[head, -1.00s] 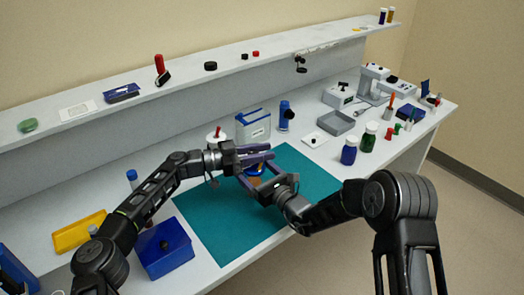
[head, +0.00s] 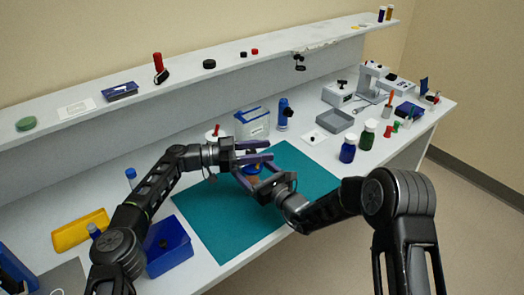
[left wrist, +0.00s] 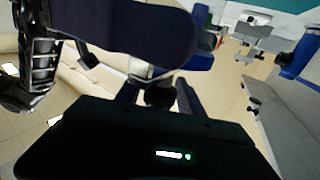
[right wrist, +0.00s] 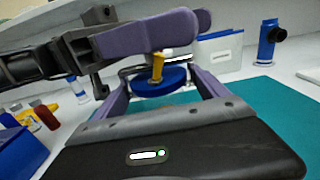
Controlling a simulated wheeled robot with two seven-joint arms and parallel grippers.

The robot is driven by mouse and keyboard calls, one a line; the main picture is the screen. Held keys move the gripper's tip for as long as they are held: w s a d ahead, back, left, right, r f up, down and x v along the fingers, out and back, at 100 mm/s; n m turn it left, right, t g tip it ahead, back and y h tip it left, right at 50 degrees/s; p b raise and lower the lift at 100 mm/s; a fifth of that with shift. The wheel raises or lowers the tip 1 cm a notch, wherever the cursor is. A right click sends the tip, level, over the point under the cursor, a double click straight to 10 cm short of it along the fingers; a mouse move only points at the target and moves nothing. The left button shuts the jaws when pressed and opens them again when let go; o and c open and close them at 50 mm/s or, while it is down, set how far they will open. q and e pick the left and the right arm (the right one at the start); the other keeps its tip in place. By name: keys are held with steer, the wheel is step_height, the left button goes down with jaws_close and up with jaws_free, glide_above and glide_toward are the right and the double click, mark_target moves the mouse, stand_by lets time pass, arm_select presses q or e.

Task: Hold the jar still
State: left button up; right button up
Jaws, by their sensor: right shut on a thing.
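The jar (head: 252,170) stands over the teal mat, with a blue top and an amber-brown part below showing between my grippers. In the right wrist view its blue round lid (right wrist: 160,84) shows with a small yellow piece standing on it. My right gripper (head: 250,184) is shut on the jar, with one finger on each side. My left gripper (head: 268,151) is open just above and behind the lid, its fingers apart. Its fingers also cross the top of the right wrist view. The jar's lower body is mostly hidden by the right gripper.
The teal mat (head: 215,222) is mostly clear. A blue bin (head: 170,256) and a yellow tray (head: 80,232) are at left. A white box with a blue lid (head: 252,122) and a blue device (head: 284,114) stand behind. Blue and green bottles (head: 348,150) stand at right.

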arm_select(q)
steer(key=shift+o, duration=0.5)
steer(key=s+a, duration=0.1)
steer(key=a, duration=1.1)
steer(key=shift+s, duration=0.15)
